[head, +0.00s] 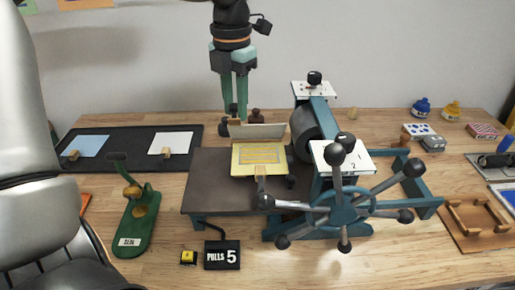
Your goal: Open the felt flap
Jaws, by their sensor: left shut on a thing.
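The felt flap (262,131) is a pale grey-beige panel at the back edge of the yellow plate (259,159) on the etching press bed (211,188). It is raised, roughly upright, and the yellow plate in front of it is uncovered. My left gripper (236,112) reaches down from above, its green fingers at the flap's upper left edge. It is shut on the flap there; the fingertips partly blend with small dark brown parts behind. My right gripper is not in view.
The press roller (304,132) and spoked wheel (343,205) stand right of the plate. A green stand (137,215) is at left, near a dark mat (122,142) with blue and white sheets. A "PULLS 5" counter (222,255) sits in front.

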